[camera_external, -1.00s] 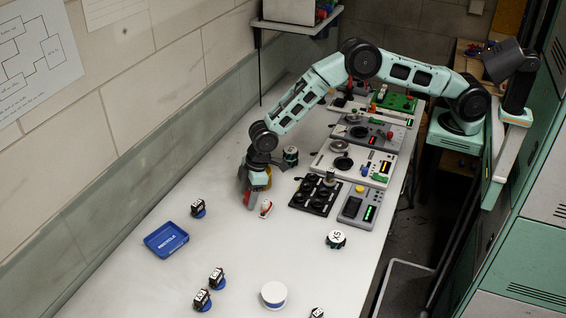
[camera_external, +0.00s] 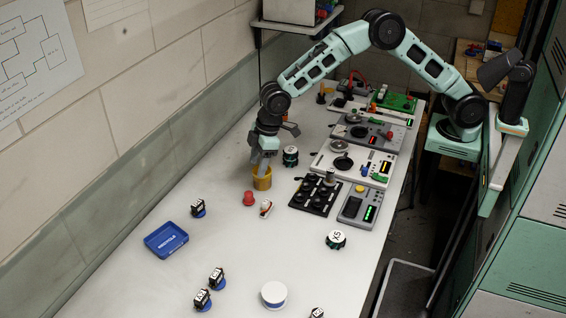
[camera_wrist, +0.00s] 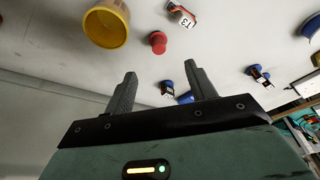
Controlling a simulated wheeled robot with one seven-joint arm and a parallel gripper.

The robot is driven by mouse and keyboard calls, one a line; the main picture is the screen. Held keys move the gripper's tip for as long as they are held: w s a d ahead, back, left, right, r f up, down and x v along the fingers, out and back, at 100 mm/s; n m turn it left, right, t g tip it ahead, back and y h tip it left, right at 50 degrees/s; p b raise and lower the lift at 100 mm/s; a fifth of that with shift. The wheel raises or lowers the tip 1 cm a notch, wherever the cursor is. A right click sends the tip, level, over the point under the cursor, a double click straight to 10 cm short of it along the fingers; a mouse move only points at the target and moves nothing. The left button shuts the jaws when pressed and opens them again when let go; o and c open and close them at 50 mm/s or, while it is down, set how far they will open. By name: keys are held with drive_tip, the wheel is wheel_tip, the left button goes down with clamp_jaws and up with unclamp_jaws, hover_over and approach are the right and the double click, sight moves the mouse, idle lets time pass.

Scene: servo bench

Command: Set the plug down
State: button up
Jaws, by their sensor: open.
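The red plug (camera_external: 248,198) stands on the white bench top, clear of other things. It also shows in the wrist view (camera_wrist: 158,42), beyond my fingertips, with its wide round end facing the camera. My gripper (camera_external: 264,167) is open and empty, above and behind the plug in the external view. In the wrist view its two fingers (camera_wrist: 160,74) are spread apart with nothing between them. A yellow cup (camera_external: 262,181) stands just below my gripper; whether a finger touches it I cannot tell.
A small white-and-red item (camera_external: 266,208) lies close to the plug's right. A blue tray (camera_external: 166,252) and several small servos are further front. A black holder (camera_external: 315,208) and instrument panels line the right side.

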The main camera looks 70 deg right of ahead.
drive_tip(key=s+d+r+g, duration=0.1)
drive_tip(key=s+d+r, duration=0.3)
drive_tip(key=s, duration=0.6)
drive_tip(key=s+d+r, duration=0.3)
drive_tip(key=s+r, duration=0.1)
drive_tip(key=s, duration=0.6)
drive_tip(key=s+d, duration=0.6)
drive_tip(key=s, duration=0.2)
drive_tip(key=s+d+m+g+h, duration=0.1)
drive_tip(key=s+d, duration=0.4)
drive_tip(key=s, duration=0.3)
drive_tip(key=shift+s+d+f+h, duration=0.2)
drive_tip(key=shift+d+f+h, duration=0.1)
drive_tip(key=shift+d, duration=0.05)
